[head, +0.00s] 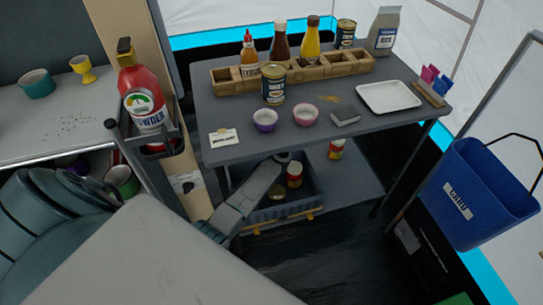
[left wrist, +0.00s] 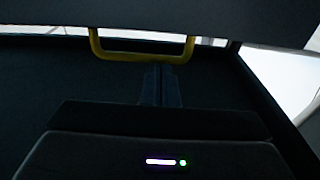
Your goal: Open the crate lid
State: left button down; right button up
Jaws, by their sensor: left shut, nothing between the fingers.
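The blue-grey crate (head: 275,217) stands under the table with yellow fittings on its front. Its inside shows from above, with a red-and-cream can (head: 294,175) and a small jar (head: 277,191) in it. I cannot make out the lid clearly in the head view. My left arm reaches over the crate's left part, and its gripper end (head: 283,157) is near the table edge, partly hidden. In the left wrist view, a yellow handle (left wrist: 140,56) hangs below a dark slab. My left gripper (left wrist: 160,72) is shut and empty, its tips close to the handle bar; contact is unclear.
The table (head: 230,110) above the crate holds a wooden caddy (head: 225,80) with bottles, two bowls, cans and a white tray (head: 388,97). A table leg stands right of the crate. A blue bin (head: 480,195) hangs at right. A red powder bottle (head: 146,105) stands at left.

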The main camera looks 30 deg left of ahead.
dwell(0.5)
